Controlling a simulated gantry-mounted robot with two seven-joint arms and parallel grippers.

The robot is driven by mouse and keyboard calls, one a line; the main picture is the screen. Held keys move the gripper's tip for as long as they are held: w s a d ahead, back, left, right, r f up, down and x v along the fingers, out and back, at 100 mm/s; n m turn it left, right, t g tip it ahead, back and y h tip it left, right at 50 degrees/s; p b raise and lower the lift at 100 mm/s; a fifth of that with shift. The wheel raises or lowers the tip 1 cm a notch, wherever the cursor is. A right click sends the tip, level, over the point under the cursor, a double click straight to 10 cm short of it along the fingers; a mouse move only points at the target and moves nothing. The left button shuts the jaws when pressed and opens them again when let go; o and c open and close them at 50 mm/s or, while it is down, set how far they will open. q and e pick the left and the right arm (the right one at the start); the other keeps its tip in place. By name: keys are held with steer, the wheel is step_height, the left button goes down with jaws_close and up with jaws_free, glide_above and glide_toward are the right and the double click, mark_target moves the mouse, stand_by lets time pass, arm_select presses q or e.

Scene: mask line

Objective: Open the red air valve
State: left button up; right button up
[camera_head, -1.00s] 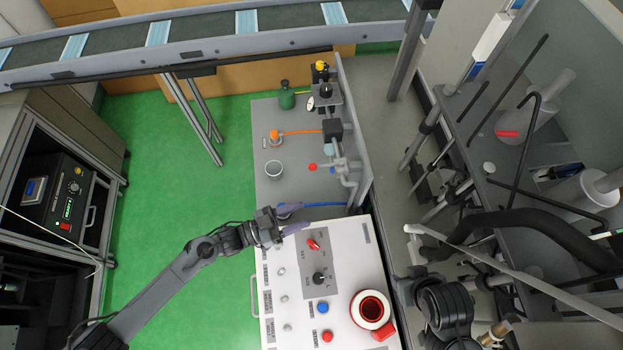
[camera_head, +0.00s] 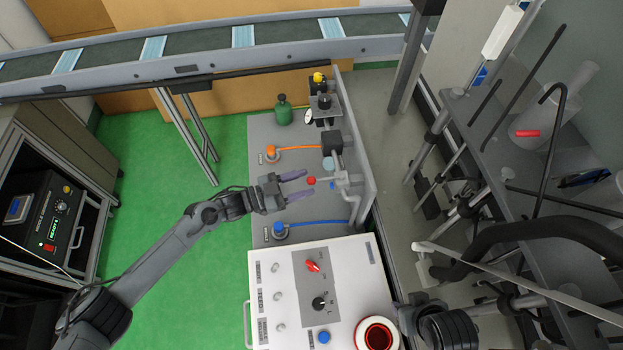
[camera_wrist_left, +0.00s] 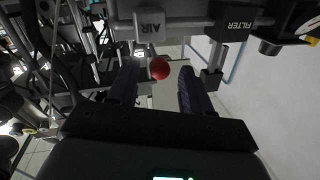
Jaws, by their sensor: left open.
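In the left wrist view the red ball (camera_wrist_left: 160,69) lies between the two purple fingers of the left gripper (camera_wrist_left: 155,80), below a grey block marked AIR (camera_wrist_left: 152,26). The left gripper is open, and I see no contact with the knob. The valve's lever behind the ball is hard to make out. My right gripper does not show clearly in either view.
A block marked FILTER (camera_wrist_left: 236,22) sits beside the AIR block. Grey pipes (camera_head: 348,182), a blue knob (camera_head: 279,230) with a blue hose, and an orange knob (camera_head: 271,154) are close by. A white control box (camera_head: 290,300) stands in front. A conveyor (camera_head: 200,45) runs behind.

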mark_target(311, 181)
arm_select(q)
steer(key=shift+x, duration=1.6)
jaws_close()
